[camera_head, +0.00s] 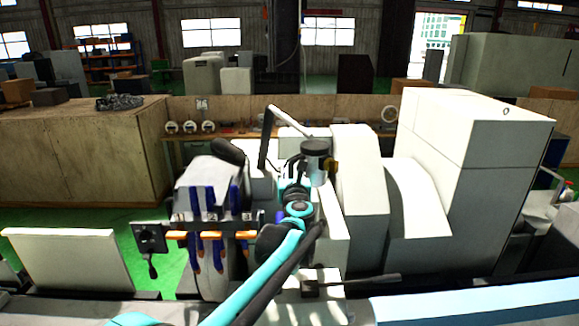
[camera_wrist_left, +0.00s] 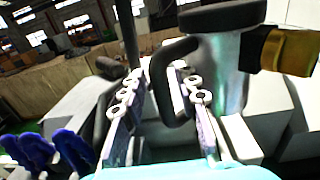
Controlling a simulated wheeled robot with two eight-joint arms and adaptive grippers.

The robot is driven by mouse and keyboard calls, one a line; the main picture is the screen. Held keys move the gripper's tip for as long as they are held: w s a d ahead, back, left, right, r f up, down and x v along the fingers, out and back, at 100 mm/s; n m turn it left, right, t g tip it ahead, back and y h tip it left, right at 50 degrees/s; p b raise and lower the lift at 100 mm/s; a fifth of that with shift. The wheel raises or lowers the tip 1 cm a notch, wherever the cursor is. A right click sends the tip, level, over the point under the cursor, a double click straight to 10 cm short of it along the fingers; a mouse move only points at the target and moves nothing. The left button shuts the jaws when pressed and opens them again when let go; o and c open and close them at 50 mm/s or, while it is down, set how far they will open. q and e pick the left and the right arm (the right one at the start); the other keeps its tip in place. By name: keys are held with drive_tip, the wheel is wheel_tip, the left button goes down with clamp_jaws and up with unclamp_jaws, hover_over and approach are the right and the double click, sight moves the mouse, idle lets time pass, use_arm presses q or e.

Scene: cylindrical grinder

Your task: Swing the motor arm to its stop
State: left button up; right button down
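The motor (camera_head: 315,162) is a grey upright cylinder with a black cap and a brass fitting on its side, at the middle of the grinder in the head view. It stands large at the upper right in the left wrist view (camera_wrist_left: 226,75). A black loop handle (camera_wrist_left: 165,85) is on its near side. My left gripper (camera_head: 293,172) is at this handle. In the left wrist view its fingers (camera_wrist_left: 160,75) stand apart with the handle between them, nearer the right finger. Whether they touch is unclear. My right gripper is not seen.
White grinder housings (camera_head: 450,170) stand to the right of the motor. A grey head with blue-handled tools (camera_head: 210,205) is on the left. A lever (camera_head: 350,283) lies in front.

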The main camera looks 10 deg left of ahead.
use_arm(q)
drive_tip(key=v, duration=0.8)
drive_tip(key=shift+s, duration=0.4)
